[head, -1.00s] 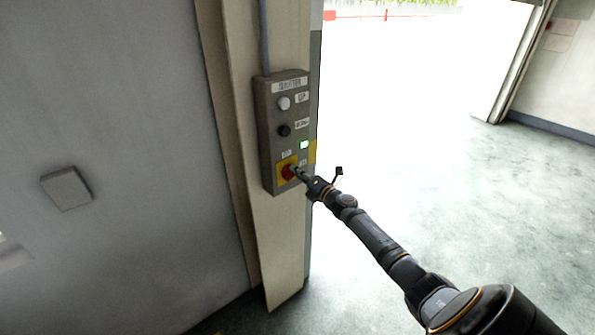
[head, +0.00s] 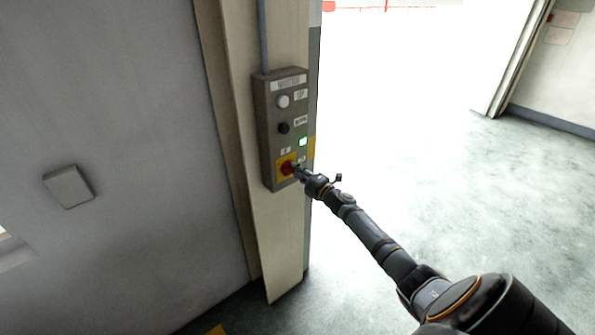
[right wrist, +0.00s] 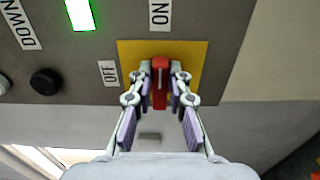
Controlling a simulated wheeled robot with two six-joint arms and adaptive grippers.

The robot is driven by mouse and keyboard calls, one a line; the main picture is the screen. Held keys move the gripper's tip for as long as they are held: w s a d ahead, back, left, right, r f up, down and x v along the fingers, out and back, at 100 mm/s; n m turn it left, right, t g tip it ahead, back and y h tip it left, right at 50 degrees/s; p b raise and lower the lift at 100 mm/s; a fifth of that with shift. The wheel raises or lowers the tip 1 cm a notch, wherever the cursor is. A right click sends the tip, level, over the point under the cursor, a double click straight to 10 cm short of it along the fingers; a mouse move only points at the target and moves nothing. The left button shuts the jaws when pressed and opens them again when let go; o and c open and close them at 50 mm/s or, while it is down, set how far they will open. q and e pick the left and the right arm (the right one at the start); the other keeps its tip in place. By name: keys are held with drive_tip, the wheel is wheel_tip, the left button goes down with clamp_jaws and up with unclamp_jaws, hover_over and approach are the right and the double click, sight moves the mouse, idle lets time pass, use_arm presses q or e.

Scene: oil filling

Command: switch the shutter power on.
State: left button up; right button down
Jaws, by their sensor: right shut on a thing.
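The grey control box (head: 268,135) is fixed to the beige post, and its red rotary switch (head: 286,169) sits on a yellow plate at the bottom. In the right wrist view the red switch (right wrist: 159,82) has its bar upright in the picture, in line with the ON label (right wrist: 160,14). The OFF label (right wrist: 108,73) lies to its left. A green lamp (right wrist: 79,14) is lit, and it also shows in the head view (head: 303,141). My right gripper (right wrist: 160,88) is shut on the red switch, one finger on each side. My left gripper is out of view.
A white button (head: 283,102) and a black button (head: 284,128) sit above the switch. A grey wall with a small plate (head: 68,187) is on the left. The wide bright doorway and floor to the right are clear.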

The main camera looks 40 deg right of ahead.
drive_tip(key=c, duration=1.3)
unclamp_jaws()
drive_tip(key=s, duration=0.8)
drive_tip(key=s+d, duration=0.1)
drive_tip(key=s, duration=0.3)
